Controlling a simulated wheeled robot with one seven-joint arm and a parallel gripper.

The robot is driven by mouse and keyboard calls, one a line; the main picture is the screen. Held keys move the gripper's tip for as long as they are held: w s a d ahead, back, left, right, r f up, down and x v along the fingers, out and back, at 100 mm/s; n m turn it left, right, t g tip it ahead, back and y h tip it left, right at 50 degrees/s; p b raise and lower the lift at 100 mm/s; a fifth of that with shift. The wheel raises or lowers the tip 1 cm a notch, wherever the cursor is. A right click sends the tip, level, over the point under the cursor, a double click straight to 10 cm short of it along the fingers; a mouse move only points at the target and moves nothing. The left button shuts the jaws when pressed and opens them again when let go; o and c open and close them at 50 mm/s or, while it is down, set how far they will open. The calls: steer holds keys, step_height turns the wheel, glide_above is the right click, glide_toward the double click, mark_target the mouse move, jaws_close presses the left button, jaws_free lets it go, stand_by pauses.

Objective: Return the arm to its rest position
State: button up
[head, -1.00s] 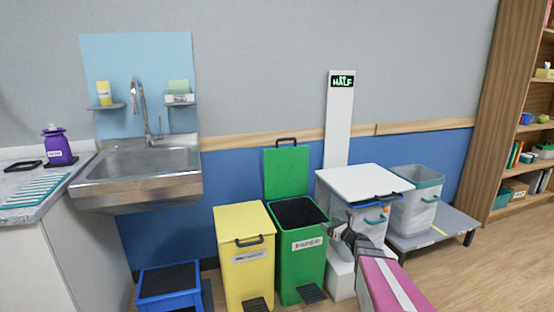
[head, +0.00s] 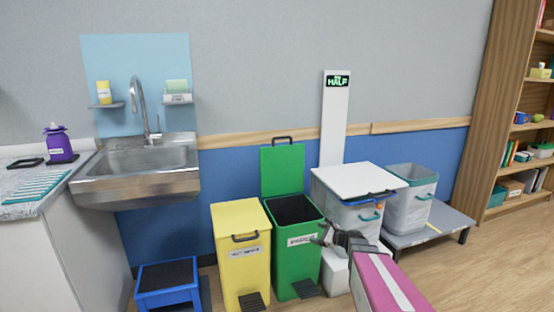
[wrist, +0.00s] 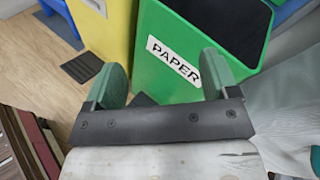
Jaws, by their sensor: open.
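My gripper (head: 324,236) is at the end of my pink arm, low in front of the green paper bin and the white-lidded container. In the wrist view my gripper (wrist: 160,88) shows two green fingers spread apart with nothing between them. The green bin (head: 297,258), labelled PAPER, stands beyond the fingers with its lid (head: 282,170) raised. In the wrist view the green bin (wrist: 150,75) fills the upper middle, and its dark opening shows. I cannot tell whether a finger touches the bin.
A yellow bin (head: 241,225) stands left of the green one. A white-lidded container (head: 358,180) is close to the right of my gripper. A lined grey bin (head: 411,205) sits on a low grey platform (head: 445,225). A blue step stool (head: 168,283) stands below the sink (head: 140,172).

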steer(key=s+a+f+n+g+h, duration=0.1)
steer(key=s+a+n+g, duration=0.3)
steer(key=s+n, duration=0.3)
steer(key=s+d+n+g+h, duration=0.2)
steer(key=s+n+g+h, duration=0.1)
steer(key=s+n+h, duration=0.2)
steer(key=s+d+n+g+h, duration=0.2)
steer(key=s+n+h, duration=0.3)
steer(key=s+n, duration=0.4)
steer(key=shift+s+d+g, duration=0.2)
steer(key=shift+s+g, duration=0.2)
steer(key=shift+s, duration=0.5)
steer(key=shift+r, duration=0.1)
